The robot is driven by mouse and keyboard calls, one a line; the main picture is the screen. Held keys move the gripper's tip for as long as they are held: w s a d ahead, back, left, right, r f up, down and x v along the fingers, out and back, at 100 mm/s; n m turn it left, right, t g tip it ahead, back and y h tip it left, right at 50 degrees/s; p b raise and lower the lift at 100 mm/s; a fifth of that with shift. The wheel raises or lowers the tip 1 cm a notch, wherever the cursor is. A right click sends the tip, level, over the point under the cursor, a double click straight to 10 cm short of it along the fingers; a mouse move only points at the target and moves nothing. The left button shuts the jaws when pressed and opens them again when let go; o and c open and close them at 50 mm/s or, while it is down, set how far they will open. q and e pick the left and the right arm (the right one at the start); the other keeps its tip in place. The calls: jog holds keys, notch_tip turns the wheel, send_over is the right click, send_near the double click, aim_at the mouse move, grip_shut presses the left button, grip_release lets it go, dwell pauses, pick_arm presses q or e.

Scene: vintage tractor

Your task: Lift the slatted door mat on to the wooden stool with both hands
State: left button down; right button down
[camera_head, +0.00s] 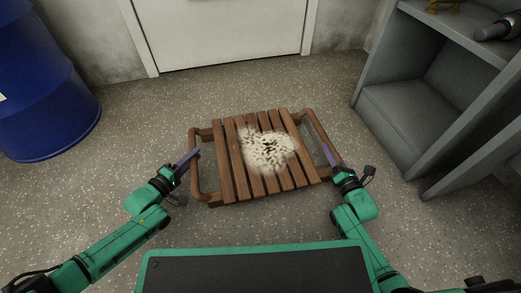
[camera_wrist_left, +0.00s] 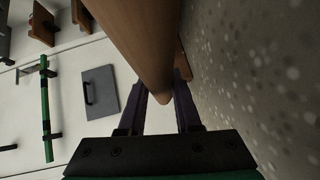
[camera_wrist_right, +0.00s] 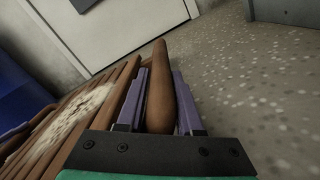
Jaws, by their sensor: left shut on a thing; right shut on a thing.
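The slatted door mat (camera_head: 217,165) is brown wood with parallel slats, a rounded rail along each side and a pale speckled patch in its middle. My left gripper (camera_head: 191,159) is shut on its left rail, which fills the top of the left wrist view (camera_wrist_left: 140,40). My right gripper (camera_head: 328,155) is shut on its right rail, which stands between the fingers in the right wrist view (camera_wrist_right: 160,95). The mat looks nearly level. I cannot tell how high it is above the floor. I cannot make out a separate wooden stool.
A blue drum (camera_head: 45,85) stands at the left. A grey shelf unit (camera_head: 400,110) with things on its upper shelf is at the right. A white door (camera_head: 215,30) is at the back. The speckled floor (camera_head: 130,140) around the mat is clear.

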pick_arm(q)
jog(key=shift+a+r, duration=0.15)
pick_arm(e)
jog(key=shift+d+r, duration=0.1)
jog(key=shift+d, duration=0.1)
